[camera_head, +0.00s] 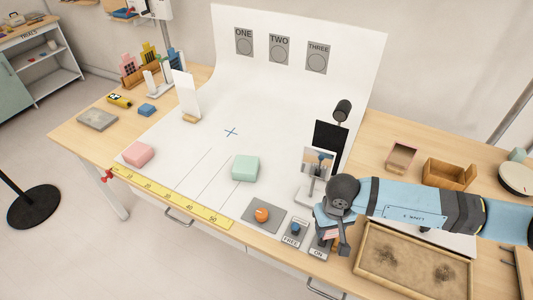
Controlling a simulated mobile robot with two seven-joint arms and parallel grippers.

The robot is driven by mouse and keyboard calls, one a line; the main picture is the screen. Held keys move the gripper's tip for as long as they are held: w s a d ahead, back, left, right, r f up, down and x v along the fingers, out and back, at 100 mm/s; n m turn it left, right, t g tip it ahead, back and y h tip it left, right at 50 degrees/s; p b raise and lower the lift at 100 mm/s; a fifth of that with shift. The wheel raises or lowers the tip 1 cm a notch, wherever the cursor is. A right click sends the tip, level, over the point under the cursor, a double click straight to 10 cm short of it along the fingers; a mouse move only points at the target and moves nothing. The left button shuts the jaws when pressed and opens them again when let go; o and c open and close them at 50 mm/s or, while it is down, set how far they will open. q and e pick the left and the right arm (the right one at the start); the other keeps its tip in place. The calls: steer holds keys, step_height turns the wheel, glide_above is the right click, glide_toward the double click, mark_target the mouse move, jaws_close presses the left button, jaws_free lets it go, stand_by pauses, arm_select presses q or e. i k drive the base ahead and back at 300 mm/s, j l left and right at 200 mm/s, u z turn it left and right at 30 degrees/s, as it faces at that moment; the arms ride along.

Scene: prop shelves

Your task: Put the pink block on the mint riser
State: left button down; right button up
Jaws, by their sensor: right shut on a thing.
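A pink block (138,154) lies at the left front of the white sweep, just behind the yellow ruler. The mint riser (245,168), a low rounded pale green block, stands near the sweep's front middle with nothing on its top. My right gripper (331,236) is at the front right of the sweep, well to the right of both. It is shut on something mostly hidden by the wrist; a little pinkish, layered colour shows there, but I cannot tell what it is. My left gripper is not in view.
A grey pad with an orange ball (262,214) and FREE and ON switches (293,232) sit between the riser and my right gripper. A small screen on a stand (317,163) rises behind the gripper. A yellow ruler (170,198) runs along the front. The sweep's middle is clear.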

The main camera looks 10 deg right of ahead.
mark_target(245, 163)
steer(key=i+j+z, duration=0.55)
steer(key=j, duration=0.2)
steer(key=i+j+z, duration=0.1)
steer(key=j, duration=0.45)
steer(key=i+j, duration=0.1)
steer(key=j, duration=0.45)
steer(key=z, duration=0.05)
